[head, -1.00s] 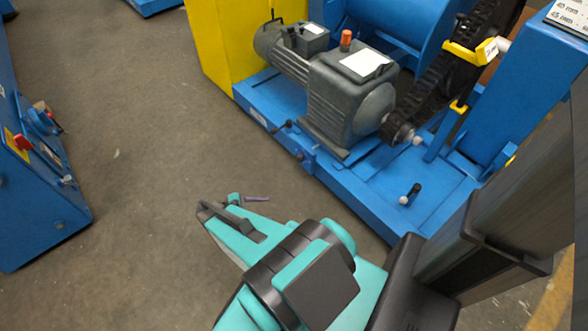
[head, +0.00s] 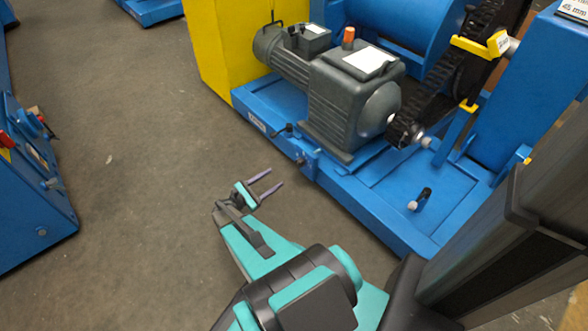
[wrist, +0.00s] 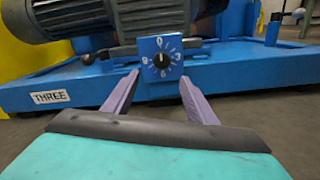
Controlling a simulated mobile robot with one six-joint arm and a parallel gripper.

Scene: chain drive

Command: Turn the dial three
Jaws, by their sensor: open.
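The dial (wrist: 162,61) is a black round knob with a white mark on a small blue box with white figures around it. In the wrist view it sits on the front edge of the blue base, and a label (wrist: 50,97) reading THREE is to its left. In the head view the dial box (head: 309,160) is small and its face cannot be read. My gripper (head: 274,179) is open and empty in front of the base. In the wrist view its two purple fingers (wrist: 155,95) point toward the dial, one on either side and apart from it.
A grey motor and gearbox (head: 345,100) stand on the blue base (head: 365,195). A chain (head: 440,95) runs up at the right. A blue cabinet (head: 35,190) stands at the left. The floor between (head: 130,170) is clear.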

